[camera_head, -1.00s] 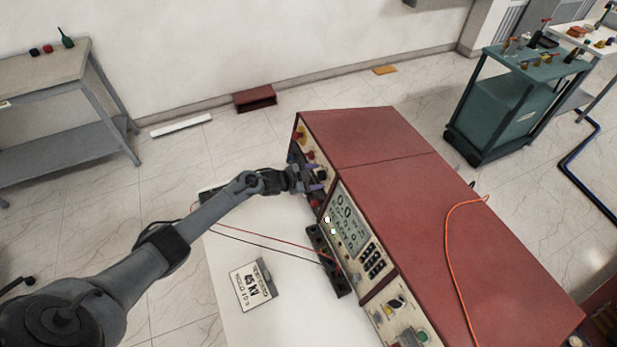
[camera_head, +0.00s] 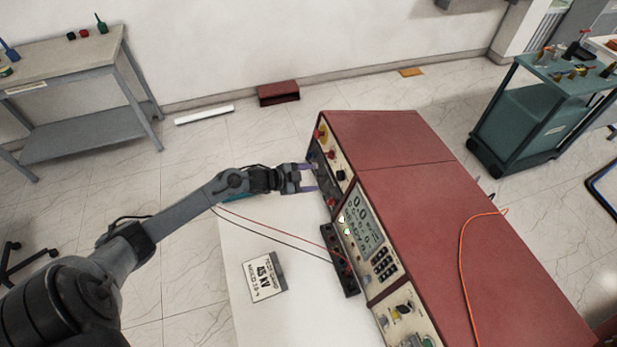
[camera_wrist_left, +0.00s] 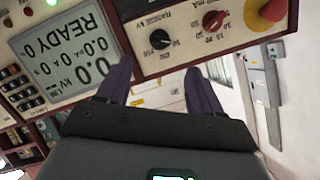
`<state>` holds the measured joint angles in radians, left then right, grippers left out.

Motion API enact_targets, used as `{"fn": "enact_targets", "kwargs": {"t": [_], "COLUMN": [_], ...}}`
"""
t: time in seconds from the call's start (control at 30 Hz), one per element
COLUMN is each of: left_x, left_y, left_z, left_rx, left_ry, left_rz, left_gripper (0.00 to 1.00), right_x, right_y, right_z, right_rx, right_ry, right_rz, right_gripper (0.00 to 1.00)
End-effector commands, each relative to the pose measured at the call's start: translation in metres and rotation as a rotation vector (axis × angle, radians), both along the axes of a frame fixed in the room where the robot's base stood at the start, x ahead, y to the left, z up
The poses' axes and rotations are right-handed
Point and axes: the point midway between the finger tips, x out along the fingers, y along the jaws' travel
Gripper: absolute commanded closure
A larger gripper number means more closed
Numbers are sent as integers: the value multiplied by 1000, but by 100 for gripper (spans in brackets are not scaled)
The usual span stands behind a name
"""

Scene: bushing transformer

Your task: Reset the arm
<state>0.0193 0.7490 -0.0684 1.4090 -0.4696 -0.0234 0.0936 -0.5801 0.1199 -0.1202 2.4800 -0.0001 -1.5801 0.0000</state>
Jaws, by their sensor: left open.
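My left gripper (camera_head: 312,178) is open and empty, just in front of the control panel of the red test unit (camera_head: 440,200). In the left wrist view its two purple fingers (camera_wrist_left: 158,85) stand apart with nothing between them. Beyond them are the lit display (camera_wrist_left: 65,55), a black knob (camera_wrist_left: 159,38), a red knob (camera_wrist_left: 213,20) and a red-yellow emergency button (camera_wrist_left: 268,12). My right gripper is not in view.
A white table (camera_head: 245,235) holds a 45 kV sign (camera_head: 265,277), a black terminal strip (camera_head: 340,262) and red and black leads. An orange cable (camera_head: 461,255) lies over the unit. A grey bench (camera_head: 70,70) and a green cart (camera_head: 520,115) stand apart.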

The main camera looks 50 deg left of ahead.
Motion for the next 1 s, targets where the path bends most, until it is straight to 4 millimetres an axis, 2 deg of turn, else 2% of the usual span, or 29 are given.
{"fn": "enact_targets", "kwargs": {"t": [0.47, 0.57, 0.67, 0.77, 0.87, 0.9, 1.0], "left_x": [-2, -11, -29, -56, -87, -101, -136], "left_y": [0, -2, -14, -43, -99, -125, -189], "left_z": [-2, -14, -39, -70, -89, -93, -91], "left_rx": [0, -4, -30, -82, -162, -191, -244], "left_ry": [4, 24, 63, 111, 129, 139, 186], "left_rz": [0, 0, -1, -12, -38, -37, 7], "left_gripper": [34, 34, 34, 34, 34, 34, 34], "right_x": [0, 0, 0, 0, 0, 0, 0], "right_y": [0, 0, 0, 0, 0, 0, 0], "right_z": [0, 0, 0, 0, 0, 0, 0], "right_rx": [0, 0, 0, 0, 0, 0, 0], "right_ry": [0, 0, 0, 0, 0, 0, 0], "right_rz": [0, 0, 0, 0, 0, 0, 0], "right_gripper": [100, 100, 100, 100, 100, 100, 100]}}
